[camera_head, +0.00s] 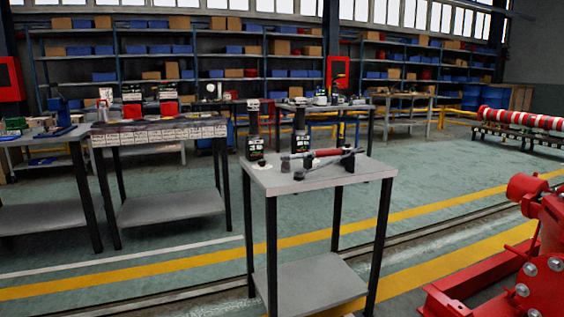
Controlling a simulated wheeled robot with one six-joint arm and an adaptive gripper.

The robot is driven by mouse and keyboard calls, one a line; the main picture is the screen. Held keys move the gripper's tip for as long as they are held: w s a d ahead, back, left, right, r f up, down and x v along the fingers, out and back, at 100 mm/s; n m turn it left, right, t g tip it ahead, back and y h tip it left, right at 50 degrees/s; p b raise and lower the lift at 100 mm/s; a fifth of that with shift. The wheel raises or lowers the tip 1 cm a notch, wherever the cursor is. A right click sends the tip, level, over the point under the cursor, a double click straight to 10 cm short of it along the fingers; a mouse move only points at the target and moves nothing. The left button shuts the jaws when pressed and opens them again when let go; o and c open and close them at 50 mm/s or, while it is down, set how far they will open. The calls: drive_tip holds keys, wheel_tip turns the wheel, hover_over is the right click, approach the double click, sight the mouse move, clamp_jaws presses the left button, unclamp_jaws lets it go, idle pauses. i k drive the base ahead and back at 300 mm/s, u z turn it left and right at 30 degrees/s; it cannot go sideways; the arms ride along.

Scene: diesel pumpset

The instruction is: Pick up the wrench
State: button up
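A small grey-topped table (365,170) with black legs stands in the middle of the head view. A long grey tool that looks like the wrench (325,165) lies slantwise on it, its dark end at front left and its other end at back right by a black block (346,164). A red-handled tool (325,153) lies just behind it, close or touching; at this size I cannot be certain which one is the wrench. My gripper is not in view.
Two dark upright devices (254,145) stand at the table's back edge. A red machine (535,250) fills the lower right. Cluttered workbenches (160,130) stand behind on the left, and shelves (230,65) line the back wall. Green floor (180,255) is open at front left.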

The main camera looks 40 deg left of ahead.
sight(355, 150)
drive_tip(key=u, duration=0.65)
drive_tip(key=k, duration=0.6)
drive_tip(key=u, duration=0.35)
drive_tip(key=i, duration=0.7)
drive_tip(key=u, duration=0.9)
drive_tip(key=i, duration=0.85)
drive_tip(key=z, duration=0.75)
drive_tip(key=i, duration=0.85)
drive_tip(key=z, duration=0.95)
